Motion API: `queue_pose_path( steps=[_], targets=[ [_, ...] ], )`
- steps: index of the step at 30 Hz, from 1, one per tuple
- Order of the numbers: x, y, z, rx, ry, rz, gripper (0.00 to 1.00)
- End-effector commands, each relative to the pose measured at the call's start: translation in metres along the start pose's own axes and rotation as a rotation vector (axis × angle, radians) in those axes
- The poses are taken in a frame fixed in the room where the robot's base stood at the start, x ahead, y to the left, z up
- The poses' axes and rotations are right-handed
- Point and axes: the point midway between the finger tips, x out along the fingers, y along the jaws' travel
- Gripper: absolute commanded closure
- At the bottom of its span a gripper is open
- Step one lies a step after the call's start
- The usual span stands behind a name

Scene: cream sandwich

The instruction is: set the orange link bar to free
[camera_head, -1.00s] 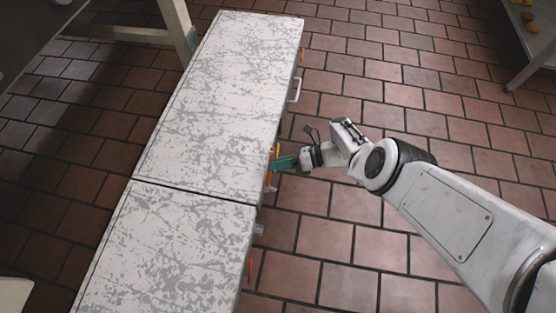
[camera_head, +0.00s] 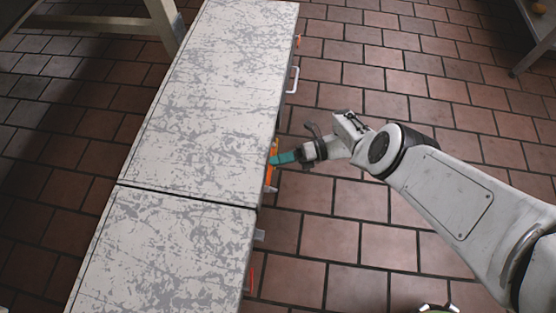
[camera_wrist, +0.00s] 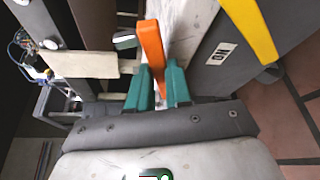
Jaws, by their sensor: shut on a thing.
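The orange link bar (camera_wrist: 149,40) stands up between my two teal fingers in the wrist view. My gripper (camera_wrist: 159,72) is shut on it, with the fingers on either side of its lower part. In the head view my gripper (camera_head: 278,159) is at the right side of the white-topped cabinet, and an orange part (camera_head: 273,149) shows by the fingertips. I cannot read the bar's setting from any marking.
The scratched white cabinet top (camera_head: 215,90) is bare. A white handle (camera_head: 292,79) sticks out from its side. Tiled floor (camera_head: 345,205) lies open to the right.

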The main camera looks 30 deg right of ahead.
Motion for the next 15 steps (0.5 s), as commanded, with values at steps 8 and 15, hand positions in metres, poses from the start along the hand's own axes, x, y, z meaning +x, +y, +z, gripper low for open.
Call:
queue_pose_path(
  steps=[8, 15],
  targets=[
    [0.0006, -0.0097, -0.0048, 0.072, 0.005, 0.026, 1.0],
    [0.0004, -0.0091, -0.0042, 0.083, 0.005, 0.03, 1.0]
  ],
)
